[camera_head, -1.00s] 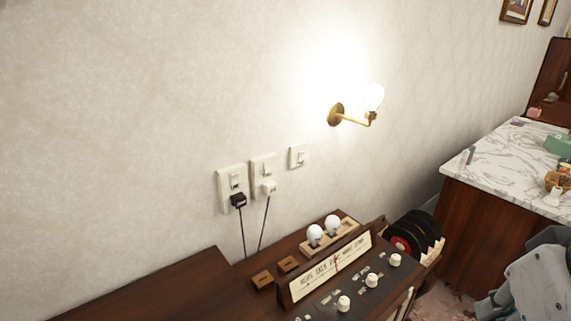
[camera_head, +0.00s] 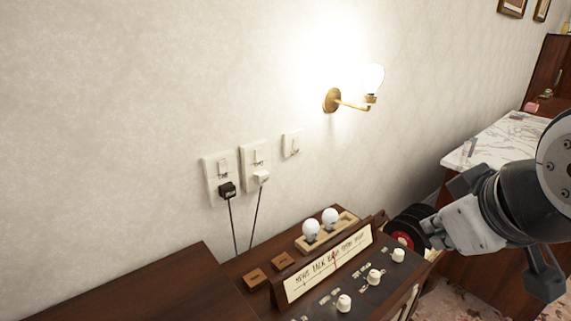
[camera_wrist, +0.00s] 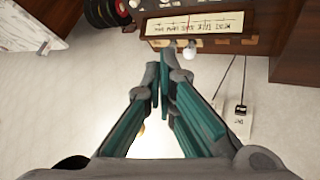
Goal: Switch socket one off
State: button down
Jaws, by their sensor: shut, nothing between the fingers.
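Two white wall sockets with switches are side by side on the wall in the head view. The left socket (camera_head: 211,168) has a black plug (camera_head: 227,189) in it; the middle one (camera_head: 254,153) has a white plug (camera_head: 262,176). A smaller switch plate (camera_head: 292,143) is to their right. I cannot tell which one is socket one, nor read the switch positions. My gripper (camera_head: 432,230) is at the right in the head view, well away from the sockets. In the wrist view, my gripper (camera_wrist: 163,72) is shut and empty; the black plug (camera_wrist: 240,109) shows right of its fingers.
A lit wall lamp (camera_head: 333,101) sticks out above and right of the sockets. Below are a dark wooden cabinet (camera_head: 150,290) and a radio (camera_head: 330,262) with knobs. Two bulbs stand in a wooden holder (camera_head: 349,222). Records and a marble-topped counter (camera_head: 495,140) are at right.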

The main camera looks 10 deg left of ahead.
aim_at(224, 166)
jog(key=w+a+f+n+t+y+b, duration=0.2)
jog(key=w+a+f+n+b, duration=0.1)
jog(key=w+a+n+b, duration=0.4)
jog(key=w+a+f+n+t+y+b, duration=0.25)
jog(key=w+a+b, duration=0.2)
jog(key=w, duration=0.35)
jog(key=a+f+n+y+b, duration=0.2)
jog(key=a+n+y+b, duration=0.2)
jog(key=a, duration=0.4)
jog(key=w+a+f+n+t+y+b, duration=0.1)
jog(key=a+f+n+y+b, duration=0.1)
jog(key=a+n+y+b, duration=0.3)
jog(key=a+n+b, duration=0.1)
jog(key=a+n, duration=0.2)
jog(key=a, duration=0.1)
jog(key=shift+w+f, duration=0.15)
jog(key=shift+a, duration=0.15)
jog(key=b+x, duration=0.2)
jog(key=x, duration=1.1)
jog(key=shift+w+a, duration=0.2)
jog(key=shift+w, duration=0.05)
jog(key=shift+r, duration=0.25)
jog(key=shift+w+a+b, duration=0.15)
jog(key=shift+b, duration=0.2)
